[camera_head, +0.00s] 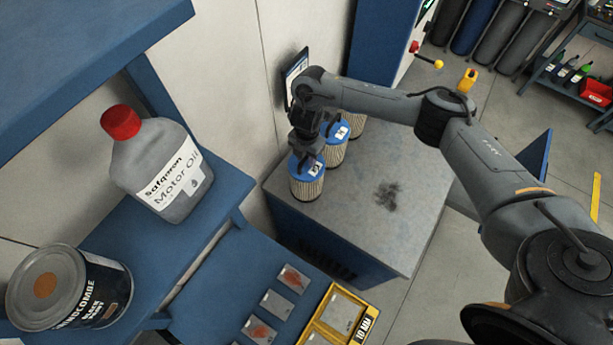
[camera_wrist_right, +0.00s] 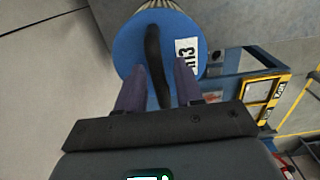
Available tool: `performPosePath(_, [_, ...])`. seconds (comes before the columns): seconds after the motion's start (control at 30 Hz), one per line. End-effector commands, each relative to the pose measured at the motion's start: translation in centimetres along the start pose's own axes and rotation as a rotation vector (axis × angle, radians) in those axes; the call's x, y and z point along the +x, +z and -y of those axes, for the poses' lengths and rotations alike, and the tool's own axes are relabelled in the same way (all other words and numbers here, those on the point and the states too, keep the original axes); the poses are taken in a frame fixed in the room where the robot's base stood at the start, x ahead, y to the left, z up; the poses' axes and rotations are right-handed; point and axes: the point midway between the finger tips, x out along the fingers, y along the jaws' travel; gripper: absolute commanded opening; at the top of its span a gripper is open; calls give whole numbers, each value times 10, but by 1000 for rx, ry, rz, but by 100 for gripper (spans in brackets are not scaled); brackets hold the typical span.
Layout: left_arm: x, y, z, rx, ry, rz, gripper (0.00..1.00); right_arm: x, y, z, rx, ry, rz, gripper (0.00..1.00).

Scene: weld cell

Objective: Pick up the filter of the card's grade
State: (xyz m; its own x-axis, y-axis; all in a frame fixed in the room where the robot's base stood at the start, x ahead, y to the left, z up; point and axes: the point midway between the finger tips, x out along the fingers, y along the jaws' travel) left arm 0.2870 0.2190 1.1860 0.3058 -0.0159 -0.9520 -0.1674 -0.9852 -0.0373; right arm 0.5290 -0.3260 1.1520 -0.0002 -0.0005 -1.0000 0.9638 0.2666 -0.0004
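In the right wrist view, the nearest filter's blue cap (camera_wrist_right: 130,45) has a black strap handle and a white label seeming to end in "13". My right gripper's fingers (camera_wrist_right: 162,75) are apart, one on each side of the handle, with gaps visible. A card-like panel (camera_head: 295,70) is at the wall, its text unreadable. My left gripper is out of view.
The cabinet top (camera_head: 370,235) is clear in front, with a dark smudge. A blue shelf at left holds a motor oil jug (camera_head: 165,170) and a black can (camera_head: 75,290). Sample plates (camera_head: 277,304) and a yellow-framed tray (camera_head: 362,332) lie below.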

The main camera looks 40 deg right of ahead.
Motion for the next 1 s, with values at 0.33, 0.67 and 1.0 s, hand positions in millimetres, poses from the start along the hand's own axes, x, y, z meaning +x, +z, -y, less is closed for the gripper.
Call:
performPosePath(0.33, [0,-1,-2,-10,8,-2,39,0,0,0,0,0,0,0])
performPosePath(0.67, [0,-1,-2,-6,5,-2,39,0,0,0,0,0,0,0])
performPosePath(1.0, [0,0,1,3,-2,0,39,0,0,0,0,0,0,0])
